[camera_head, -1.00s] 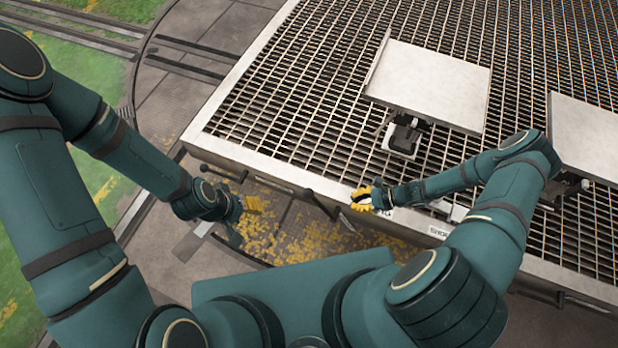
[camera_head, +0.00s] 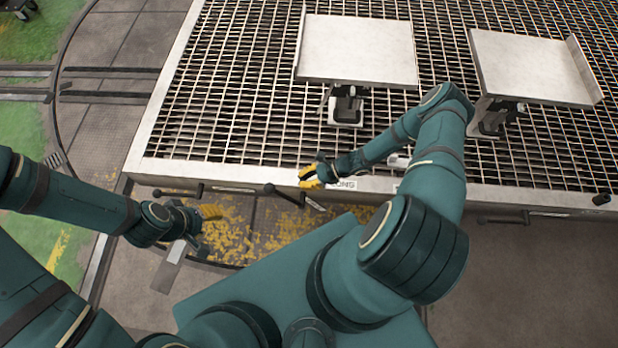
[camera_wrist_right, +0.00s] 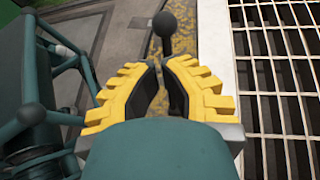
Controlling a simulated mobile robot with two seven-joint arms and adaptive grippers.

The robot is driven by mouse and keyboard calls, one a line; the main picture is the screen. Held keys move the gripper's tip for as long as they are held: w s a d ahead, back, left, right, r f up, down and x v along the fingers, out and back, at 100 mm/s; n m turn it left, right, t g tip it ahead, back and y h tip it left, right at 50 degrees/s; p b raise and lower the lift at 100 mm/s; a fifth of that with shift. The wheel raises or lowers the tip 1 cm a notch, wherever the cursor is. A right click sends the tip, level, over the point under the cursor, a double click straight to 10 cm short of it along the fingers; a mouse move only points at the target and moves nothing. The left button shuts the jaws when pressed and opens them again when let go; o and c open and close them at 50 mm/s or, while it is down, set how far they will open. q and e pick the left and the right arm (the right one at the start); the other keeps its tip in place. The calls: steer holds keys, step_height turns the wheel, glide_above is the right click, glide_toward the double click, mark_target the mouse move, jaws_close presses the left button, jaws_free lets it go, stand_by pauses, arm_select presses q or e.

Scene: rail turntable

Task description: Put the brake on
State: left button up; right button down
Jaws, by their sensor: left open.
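Dark levers stick out along the front edge of the grated deck: one at the left (camera_head: 198,191) and a knobbed one (camera_head: 283,194) near the middle. I cannot tell from the frames which is the brake. My right gripper (camera_head: 309,176) is at the deck edge, just right of the middle lever and apart from it. In the right wrist view its yellow fingers come together at the tips (camera_wrist_right: 158,64), with nothing seen held; a ball-knobbed lever (camera_wrist_right: 165,28) stands just beyond them. My left gripper (camera_head: 211,212) is open and low, in front of the deck, below the left lever.
Two pale panels on stands, a left one (camera_head: 357,48) and a right one (camera_head: 530,65), rise above the grated deck (camera_head: 225,105). A white label (camera_head: 342,184) is on the front edge. More levers are at the right.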

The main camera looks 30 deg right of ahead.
mark_target(275, 190)
steer(key=b+x, duration=0.1)
steer(key=x, duration=0.8)
steer(key=shift+w+f+b, duration=0.1)
steer(key=shift+b, duration=0.25)
steer(key=shift+a, duration=0.1)
